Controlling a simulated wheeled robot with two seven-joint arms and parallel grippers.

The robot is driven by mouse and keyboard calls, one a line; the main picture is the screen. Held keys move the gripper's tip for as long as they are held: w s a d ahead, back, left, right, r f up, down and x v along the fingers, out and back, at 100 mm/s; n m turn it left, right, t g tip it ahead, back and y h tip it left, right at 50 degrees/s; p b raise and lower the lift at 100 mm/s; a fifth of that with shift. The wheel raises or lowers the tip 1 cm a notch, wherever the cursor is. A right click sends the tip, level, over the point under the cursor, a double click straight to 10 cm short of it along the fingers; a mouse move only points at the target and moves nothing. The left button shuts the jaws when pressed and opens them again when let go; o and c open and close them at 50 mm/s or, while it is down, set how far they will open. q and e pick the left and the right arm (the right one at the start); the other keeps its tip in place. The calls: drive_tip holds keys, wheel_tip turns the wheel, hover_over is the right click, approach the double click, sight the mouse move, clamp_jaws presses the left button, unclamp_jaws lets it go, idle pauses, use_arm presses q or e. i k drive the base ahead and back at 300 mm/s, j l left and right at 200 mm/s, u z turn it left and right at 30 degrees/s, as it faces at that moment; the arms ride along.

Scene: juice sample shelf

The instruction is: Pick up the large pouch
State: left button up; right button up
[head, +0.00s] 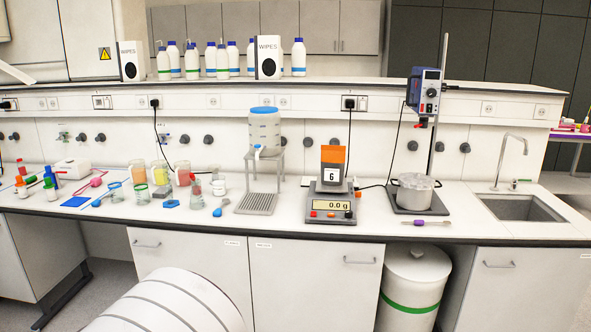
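A dark grey pouch-like pack with an orange top (333,155) and a white label stands upright at the lab scale (332,215). Its lower part meets the scale's top, and I cannot tell whether it rests on the pan or just behind it. The scale's display reads 0.0 g. No other pouch is clearly seen, so I cannot compare sizes. Neither of my grippers shows in the head view.
Left of the scale, a blue-lidded container (264,128) sits on a grey stand. Right of it, a metal pot (413,192) stands under a stirrer (424,90), near a sink (520,208). Several small beakers crowd the bench's left side. Bottles line the upper shelf (350,89).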

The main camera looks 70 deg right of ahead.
sight(332, 157)
drive_tip(key=z, duration=2.6)
drive_tip(key=i+j+z, duration=0.1)
drive_tip(key=i+z, duration=0.15)
drive_tip(key=i, duration=0.55)
